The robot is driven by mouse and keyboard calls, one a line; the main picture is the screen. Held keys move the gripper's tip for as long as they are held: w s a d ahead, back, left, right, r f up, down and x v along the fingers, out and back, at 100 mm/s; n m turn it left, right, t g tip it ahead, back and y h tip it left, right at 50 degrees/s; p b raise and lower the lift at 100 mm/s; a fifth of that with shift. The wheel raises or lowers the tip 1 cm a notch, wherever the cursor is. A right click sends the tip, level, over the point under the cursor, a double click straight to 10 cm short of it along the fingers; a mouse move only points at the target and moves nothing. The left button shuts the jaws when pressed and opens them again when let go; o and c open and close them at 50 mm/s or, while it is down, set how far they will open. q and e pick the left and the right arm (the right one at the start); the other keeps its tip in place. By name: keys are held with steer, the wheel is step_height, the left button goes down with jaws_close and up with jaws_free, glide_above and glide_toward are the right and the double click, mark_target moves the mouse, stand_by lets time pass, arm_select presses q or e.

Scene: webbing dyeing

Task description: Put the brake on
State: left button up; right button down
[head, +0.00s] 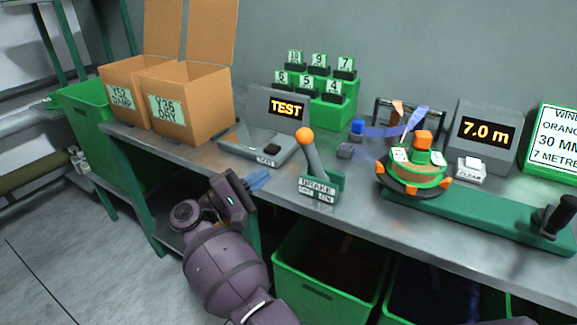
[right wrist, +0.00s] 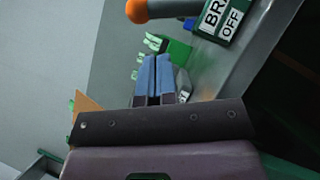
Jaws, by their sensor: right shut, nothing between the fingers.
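The brake is a grey lever (head: 312,157) with an orange ball knob (head: 304,135), on a green base (head: 335,183) at the table's front edge. Its plate reads BRAKE, with OFF on the left and ON on the right. The lever tilts left, toward the OFF side. My right gripper (head: 260,180) is shut and empty, with its blue fingers left of the brake base and apart from it. In the right wrist view the shut fingers (right wrist: 154,78) show below the orange knob (right wrist: 137,10) and part of the brake plate (right wrist: 222,14). My left gripper is not in view.
A TEST scale (head: 262,142) stands behind my gripper. A winder with a round drum (head: 418,178) and a 7.0 m display (head: 486,135) stand right of the brake. Cardboard boxes (head: 190,105) stand at the left. Green bins (head: 325,290) sit below the table.

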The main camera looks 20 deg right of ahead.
mark_target(311, 153)
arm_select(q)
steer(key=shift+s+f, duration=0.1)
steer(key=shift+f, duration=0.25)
arm_select(e)
steer(key=shift+w+a+f+m+g+y, duration=0.15)
steer(key=shift+a+f+m+g+y, duration=0.25)
steer(key=shift+a+f+m, duration=0.25)
steer(key=shift+d+r, duration=0.15)
steer(key=shift+r, duration=0.1)
steer(key=p+x, duration=0.1)
steer(key=x, duration=0.7)
steer(key=shift+d+r+p, duration=0.25)
steer(key=shift+d+p, duration=0.05)
steer(key=shift+p, duration=0.05)
steer(key=shift+d, duration=0.6)
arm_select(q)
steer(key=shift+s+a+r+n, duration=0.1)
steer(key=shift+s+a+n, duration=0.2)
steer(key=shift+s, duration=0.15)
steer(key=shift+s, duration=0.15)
arm_select(e)
steer(key=shift+d+f, duration=0.1)
